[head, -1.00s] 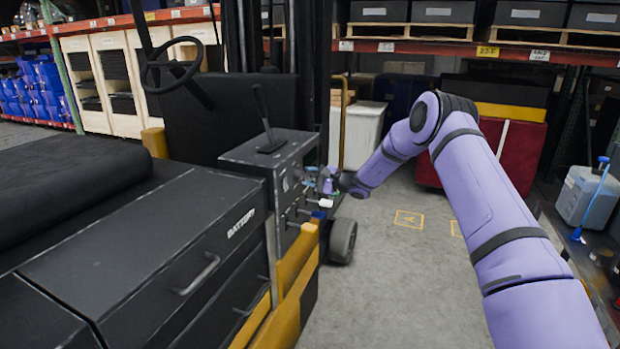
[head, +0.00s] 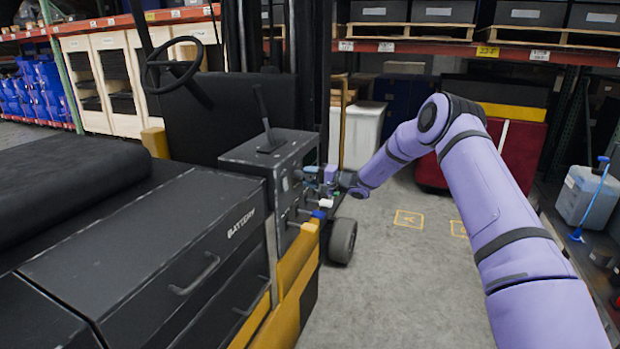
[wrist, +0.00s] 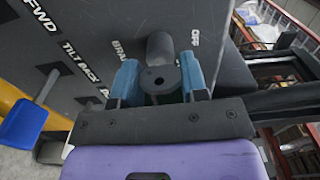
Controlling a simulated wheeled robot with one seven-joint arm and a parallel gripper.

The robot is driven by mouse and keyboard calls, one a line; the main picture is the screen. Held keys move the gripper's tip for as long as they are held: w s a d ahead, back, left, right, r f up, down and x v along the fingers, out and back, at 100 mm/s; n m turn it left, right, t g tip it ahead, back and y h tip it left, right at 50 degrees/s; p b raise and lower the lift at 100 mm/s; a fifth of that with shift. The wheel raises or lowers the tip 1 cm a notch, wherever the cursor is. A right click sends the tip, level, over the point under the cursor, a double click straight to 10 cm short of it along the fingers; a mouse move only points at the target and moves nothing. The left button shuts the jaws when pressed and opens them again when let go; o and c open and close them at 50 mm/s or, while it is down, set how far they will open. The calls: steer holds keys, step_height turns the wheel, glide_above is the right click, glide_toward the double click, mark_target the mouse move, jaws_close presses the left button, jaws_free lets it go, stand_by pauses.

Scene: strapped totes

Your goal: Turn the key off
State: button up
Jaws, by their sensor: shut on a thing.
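The key (wrist: 160,80) shows in the wrist view as a dark, round-headed piece with a small hole, in front of a grey cylinder on the dark control panel (wrist: 90,30). My gripper (wrist: 160,74) is shut on it, with one blue finger on each side. The lettering "OFF" stands on the panel to the right of the key. In the head view my gripper (head: 314,174) is at the side of the truck's dark console (head: 262,160); the key is too small and covered to make out there.
A blue lever knob (wrist: 22,122) sticks out left of my gripper in the wrist view. A lever (head: 264,118) stands on the console top. The truck's battery box (head: 150,250) fills the left. Grey floor (head: 390,270) is clear right of the truck.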

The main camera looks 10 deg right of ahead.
steer(key=o, duration=0.9)
steer(key=v, duration=1.1)
